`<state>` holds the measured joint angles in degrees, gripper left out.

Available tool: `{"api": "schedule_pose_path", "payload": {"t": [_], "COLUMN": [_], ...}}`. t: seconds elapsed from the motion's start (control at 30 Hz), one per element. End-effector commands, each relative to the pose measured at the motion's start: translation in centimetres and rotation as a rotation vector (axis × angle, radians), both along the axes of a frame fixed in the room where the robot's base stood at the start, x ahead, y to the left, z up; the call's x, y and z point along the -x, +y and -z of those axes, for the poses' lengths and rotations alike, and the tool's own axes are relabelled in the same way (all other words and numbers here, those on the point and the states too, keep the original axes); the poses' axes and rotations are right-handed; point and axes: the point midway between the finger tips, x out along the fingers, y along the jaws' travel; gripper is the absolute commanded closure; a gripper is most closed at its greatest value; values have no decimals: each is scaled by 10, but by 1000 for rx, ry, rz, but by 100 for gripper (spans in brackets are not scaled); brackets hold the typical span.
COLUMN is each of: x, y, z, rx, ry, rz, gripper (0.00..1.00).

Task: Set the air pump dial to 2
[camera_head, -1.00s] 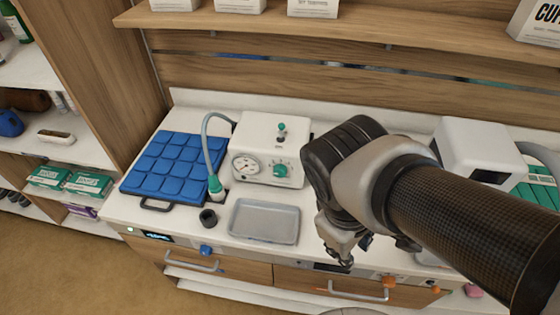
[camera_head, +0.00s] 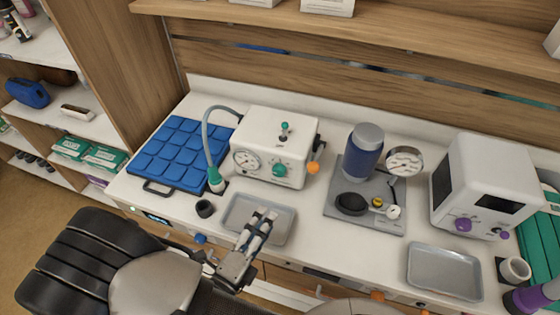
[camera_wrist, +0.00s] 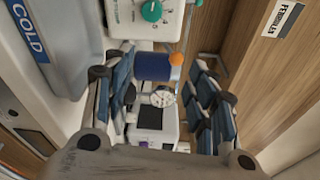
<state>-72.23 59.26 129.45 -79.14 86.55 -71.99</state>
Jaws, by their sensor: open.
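The air pump (camera_head: 262,133) is a white box behind the grey tray in the head view, with a round gauge (camera_head: 246,160) on its front left. Its teal dial (camera_head: 280,170) is right of the gauge; the setting is too small to read. The dial (camera_wrist: 151,10) also shows at the top of the wrist view, partly cut off. My gripper (camera_head: 264,214) is open and empty above the tray, in front of the pump and apart from the dial. In the wrist view, my gripper (camera_wrist: 160,65) has its fingers well apart.
A teal toggle (camera_head: 284,129) stands on the pump's top and an orange knob (camera_head: 313,167) at its right side. A hose (camera_head: 206,135) runs beside the blue pad (camera_head: 178,154). A grey tray (camera_head: 232,214), black cup (camera_head: 205,208), blue canister (camera_head: 362,155) and white monitor (camera_head: 487,180) stand nearby.

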Motion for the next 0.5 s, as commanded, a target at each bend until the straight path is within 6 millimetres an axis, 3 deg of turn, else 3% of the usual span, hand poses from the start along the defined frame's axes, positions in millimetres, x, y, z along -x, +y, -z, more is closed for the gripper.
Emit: {"api": "schedule_pose_path", "payload": {"t": [0.1, 0.2, 0.37, 0.5], "x": [7, 8, -4, -27], "y": [20, 26, 22, 12], "z": [18, 23, 24, 25], "rx": [122, 162, 167, 165], "ry": [31, 39, 41, 41], "rz": [-119, -158, -160, -155], "gripper": [48, 48, 48, 48]}}
